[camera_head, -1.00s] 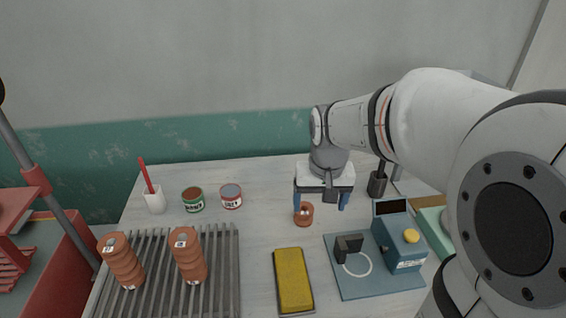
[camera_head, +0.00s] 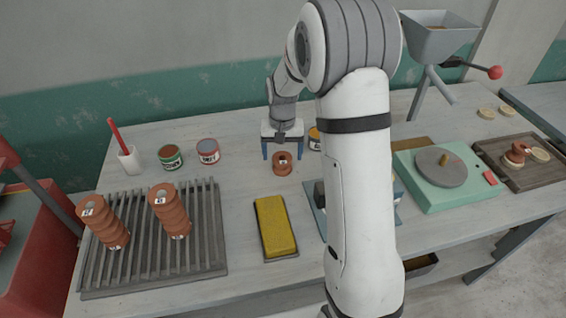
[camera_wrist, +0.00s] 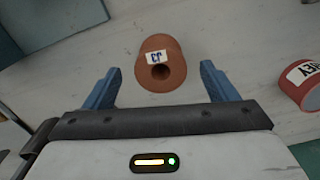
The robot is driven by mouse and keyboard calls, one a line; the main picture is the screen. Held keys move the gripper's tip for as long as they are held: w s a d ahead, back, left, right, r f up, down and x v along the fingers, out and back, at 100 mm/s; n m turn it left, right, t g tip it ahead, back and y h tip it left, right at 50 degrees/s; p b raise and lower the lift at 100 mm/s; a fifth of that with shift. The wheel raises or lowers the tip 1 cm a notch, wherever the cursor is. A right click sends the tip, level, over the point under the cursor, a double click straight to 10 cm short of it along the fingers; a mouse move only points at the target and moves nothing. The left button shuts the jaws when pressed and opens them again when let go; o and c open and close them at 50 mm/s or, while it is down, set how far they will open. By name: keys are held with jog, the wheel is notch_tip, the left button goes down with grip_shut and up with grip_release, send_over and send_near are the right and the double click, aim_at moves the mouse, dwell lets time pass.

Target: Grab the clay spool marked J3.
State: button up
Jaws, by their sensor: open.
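A single terracotta clay spool (camera_head: 282,163) stands on the light wooden table, apart from the stacks. In the wrist view the same spool (camera_wrist: 160,82) shows a white label that seems to read J3, upside down, and a dark centre hole. My gripper (camera_head: 282,156) is open and empty just behind and above it. In the wrist view the spool lies between the lines of my blue fingers (camera_wrist: 160,69), which appear not to touch it. Two stacks of similar spools (camera_head: 103,227) (camera_head: 171,215) stand on the slatted rack; their labels are too small to read.
A red-labelled can (camera_head: 208,153) and a green one (camera_head: 171,158) stand left of my gripper, beside a white cup (camera_head: 131,160). Another can (camera_head: 314,140) is close on the right. A yellow sponge (camera_head: 274,226) lies in front, and a green wheel base (camera_head: 450,180) sits right.

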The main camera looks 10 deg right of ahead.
aim_at(282, 157)
jog(key=shift+w+f, duration=0.15)
jog(key=shift+f, duration=1.7)
jog(key=shift+c, duration=0.5)
jog(key=c, duration=1.1)
